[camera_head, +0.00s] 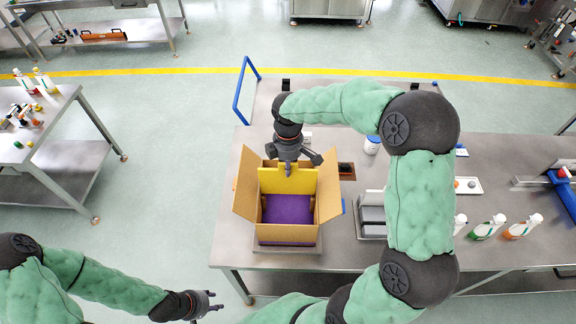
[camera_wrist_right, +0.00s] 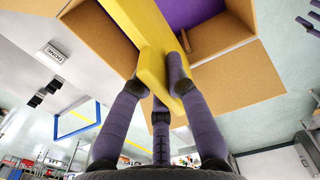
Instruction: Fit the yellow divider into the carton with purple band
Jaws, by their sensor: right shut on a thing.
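The open brown carton (camera_head: 246,190) stands on the table with its flaps spread outward. Purple (camera_head: 287,209) shows inside it and along its lower front. The yellow divider (camera_head: 287,182) is upright at the carton's far side, over or partly in the opening; its lower edge is hard to judge. My right gripper (camera_head: 289,170) is above the carton, shut on the divider's upper edge. In the right wrist view the fingers clasp the divider (camera_wrist_right: 150,45), and the carton flaps (camera_wrist_right: 238,88) are around it. My left gripper (camera_head: 215,300) is open and empty, off the table at the lower left.
The carton rests on a grey base (camera_head: 287,248) near the table's front edge. A grey tray (camera_head: 371,222) and bottles (camera_head: 488,227) stand to the right, partly behind my right arm. A blue handle (camera_head: 240,90) rises at the table's far left. A side table (camera_head: 40,130) stands left.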

